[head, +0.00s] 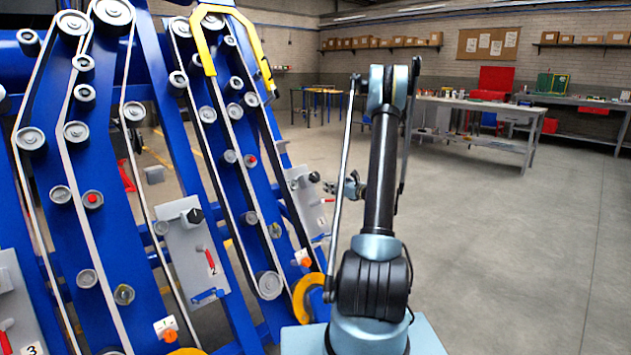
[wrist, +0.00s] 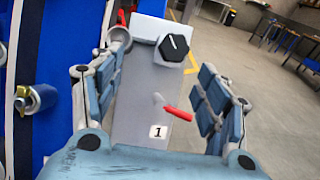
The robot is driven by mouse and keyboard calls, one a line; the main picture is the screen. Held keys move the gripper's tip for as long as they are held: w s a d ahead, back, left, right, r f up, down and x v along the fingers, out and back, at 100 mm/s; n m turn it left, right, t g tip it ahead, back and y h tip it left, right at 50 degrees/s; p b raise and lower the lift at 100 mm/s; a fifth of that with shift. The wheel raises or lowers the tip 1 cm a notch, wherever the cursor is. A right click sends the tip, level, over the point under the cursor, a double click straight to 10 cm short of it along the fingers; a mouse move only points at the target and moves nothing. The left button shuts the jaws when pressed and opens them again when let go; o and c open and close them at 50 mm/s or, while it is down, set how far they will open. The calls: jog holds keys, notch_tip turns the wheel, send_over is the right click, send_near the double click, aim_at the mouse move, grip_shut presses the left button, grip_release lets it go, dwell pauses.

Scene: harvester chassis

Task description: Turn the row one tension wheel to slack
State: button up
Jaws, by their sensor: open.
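The grey panel marked 1 (wrist: 136,95) stands ahead of my gripper in the wrist view; it also shows in the head view (head: 309,215). A black faceted knob (wrist: 174,47) with a white pointer line sits at its upper right. The line points up and slightly left. I take this knob for the row one tension wheel, but no slack mark is readable. A red lever (wrist: 178,113) is below it. My gripper (wrist: 163,58) is open and empty, its fingers either side of the panel in the picture, apparently short of the knob. It shows small in the head view (head: 343,188).
A panel marked 2 (head: 196,253) with its own black knob stands nearer. Blue frames with belts and pulleys fill the left. An orange knob (head: 304,258) and a yellow ring (head: 308,298) are low by my arm. Open floor lies right; a workbench (head: 470,128) stands behind.

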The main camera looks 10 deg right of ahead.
aim_at(317, 177)
jog(key=w+a, duration=0.2)
jog(key=w, duration=0.3)
jog(key=w+a+f+m, duration=0.1)
jog(key=w+a, duration=0.1)
jog(key=w, duration=0.3)
jog(key=w+a+f+m+t, duration=0.1)
jog(key=w+a, duration=0.1)
jog(key=w, duration=0.4)
jog(key=shift+a+f, duration=0.2)
jog(key=shift+a, duration=0.15)
jog(key=shift+c, duration=0.3)
jog(key=c, duration=1)
